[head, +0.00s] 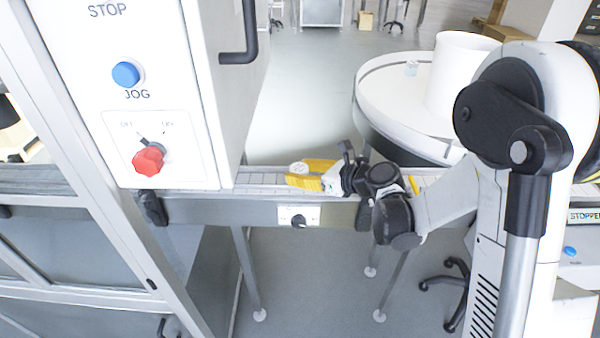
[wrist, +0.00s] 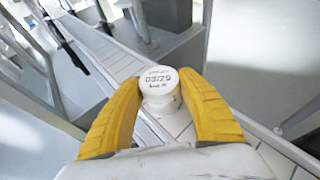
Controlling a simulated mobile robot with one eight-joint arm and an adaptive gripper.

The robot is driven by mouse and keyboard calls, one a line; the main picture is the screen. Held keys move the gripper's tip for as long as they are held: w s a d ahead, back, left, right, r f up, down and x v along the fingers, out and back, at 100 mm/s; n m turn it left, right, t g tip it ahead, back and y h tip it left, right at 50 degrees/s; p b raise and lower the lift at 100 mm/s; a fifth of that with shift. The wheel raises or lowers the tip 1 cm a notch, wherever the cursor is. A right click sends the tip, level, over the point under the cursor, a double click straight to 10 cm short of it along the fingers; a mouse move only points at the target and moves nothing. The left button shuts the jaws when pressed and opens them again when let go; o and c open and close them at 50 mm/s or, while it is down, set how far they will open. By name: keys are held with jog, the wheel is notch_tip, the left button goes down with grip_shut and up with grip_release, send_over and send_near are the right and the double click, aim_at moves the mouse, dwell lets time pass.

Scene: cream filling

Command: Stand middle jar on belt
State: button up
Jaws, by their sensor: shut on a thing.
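A white jar with a printed lid (wrist: 159,87) sits between the yellow fingers of my gripper (wrist: 160,105) in the wrist view. The fingers touch it on both sides, and its lid faces the camera. In the head view the jar (head: 299,168) shows as a small white top at the fingertips. My gripper (head: 308,175) is at the conveyor belt (head: 262,180), reaching in from the right. The jar's base is hidden, so I cannot tell whether it touches the belt.
A white machine cabinet (head: 160,60) with a blue button and red knob stands left of my gripper. The belt's visible stretch beside the cabinet looks clear.

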jog(key=o, duration=1.2)
jog(key=shift+s+f, duration=0.25)
jog(key=shift+f, duration=0.15)
jog(key=shift+c, duration=0.2)
jog(key=shift+r, duration=0.25)
jog(key=s+d+r+n+h+p, duration=0.1)
jog(key=s+d+r+n+h, duration=0.2)
jog(key=s+d+n, duration=0.3)
jog(key=s+d+r+n+g+h+p, duration=0.1)
jog(key=s+d+r+n+h, duration=0.3)
jog(key=s+n, duration=0.7)
jog(key=s+d+r+n+h+p, duration=0.2)
jog(key=s+d+r+n+h, duration=0.1)
jog(key=s+d+n, duration=0.5)
jog(key=shift+s+r+n+g, duration=0.3)
jog(key=shift+s+r+n, duration=0.2)
jog(key=shift+s+r, duration=0.25)
jog(key=shift+d, duration=0.1)
